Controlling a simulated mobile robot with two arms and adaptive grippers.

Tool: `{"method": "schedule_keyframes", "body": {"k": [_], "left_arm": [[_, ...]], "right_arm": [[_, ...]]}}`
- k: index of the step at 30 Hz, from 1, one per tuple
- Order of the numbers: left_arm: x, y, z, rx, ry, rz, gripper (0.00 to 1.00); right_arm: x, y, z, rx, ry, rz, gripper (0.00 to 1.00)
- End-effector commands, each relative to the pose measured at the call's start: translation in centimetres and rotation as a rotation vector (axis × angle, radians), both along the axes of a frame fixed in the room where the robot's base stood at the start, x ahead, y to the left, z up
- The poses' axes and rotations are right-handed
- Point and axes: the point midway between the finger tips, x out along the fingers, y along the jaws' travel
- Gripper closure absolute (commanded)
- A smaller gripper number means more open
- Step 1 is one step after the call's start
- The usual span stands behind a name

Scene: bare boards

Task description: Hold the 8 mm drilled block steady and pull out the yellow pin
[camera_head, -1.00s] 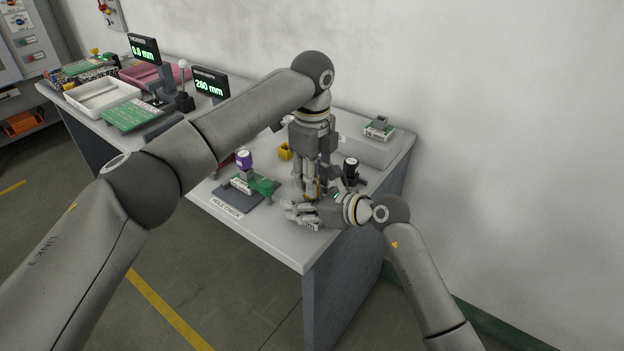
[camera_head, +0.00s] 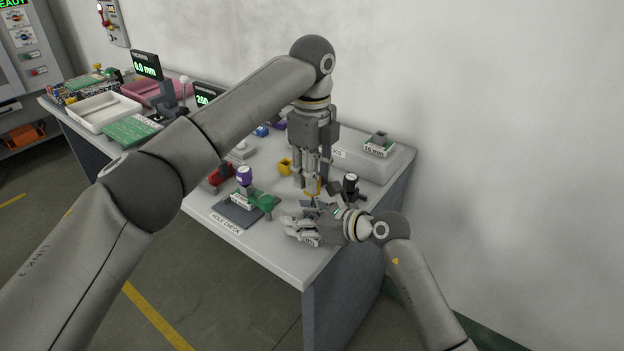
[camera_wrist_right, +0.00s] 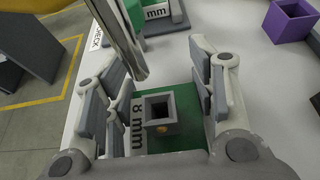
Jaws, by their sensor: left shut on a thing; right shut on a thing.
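The 8 mm drilled block (camera_wrist_right: 162,113) is a grey square socket on a green base, labelled "8 mm", in the right wrist view. My right gripper (camera_wrist_right: 158,82) is shut around its base, low at the table's front; the right gripper also shows in the head view (camera_head: 306,229) and hides most of the block. The socket's opening looks empty. My left gripper (camera_head: 312,182) is above it, pointing down, shut on the yellow pin (camera_head: 312,190). The pin's grey shaft (camera_wrist_right: 126,45) hangs above and beside the socket, apart from it in the wrist view.
A black-knobbed pin (camera_head: 350,184) stands close on the right. A yellow hollow box (camera_head: 285,166) and a grey platform (camera_head: 372,163) lie behind. White tray (camera_head: 104,112) is far left.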

Motion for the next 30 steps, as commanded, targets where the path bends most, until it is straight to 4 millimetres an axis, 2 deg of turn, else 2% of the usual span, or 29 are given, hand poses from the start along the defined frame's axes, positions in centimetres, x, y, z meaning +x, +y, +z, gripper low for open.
{"method": "schedule_keyframes", "body": {"k": [6,14,15,18,20,21,30], "left_arm": [[0.0,0.04,1.03,0.001,-0.001,0.0,0.94],[0.0,0.04,1.12,0.001,-0.001,0.0,0.94],[0.0,0.04,1.12,0.001,-0.001,0.0,0.94],[0.0,0.03,1.11,0.001,-0.001,0.0,0.94],[0.0,0.03,1.1,0.001,-0.001,0.0,0.94],[0.0,0.03,1.1,0.001,-0.001,0.0,0.94],[0.0,0.03,1.09,0.001,-0.001,0.0,0.94]], "right_arm": [[0.0,0.0,-0.01,0.0,0.0,0.0,0.91],[0.0,0.0,0.0,0.0,0.0,0.0,0.91],[0.0,0.0,0.0,0.0,0.0,0.0,0.44],[0.0,0.0,0.0,0.0,0.0,0.0,0.31],[0.0,0.0,0.0,0.0,0.0,0.0,0.24],[0.0,0.0,0.01,0.0,0.0,0.0,0.23],[-0.03,-0.08,0.03,0.0,0.0,0.0,0.23]]}}
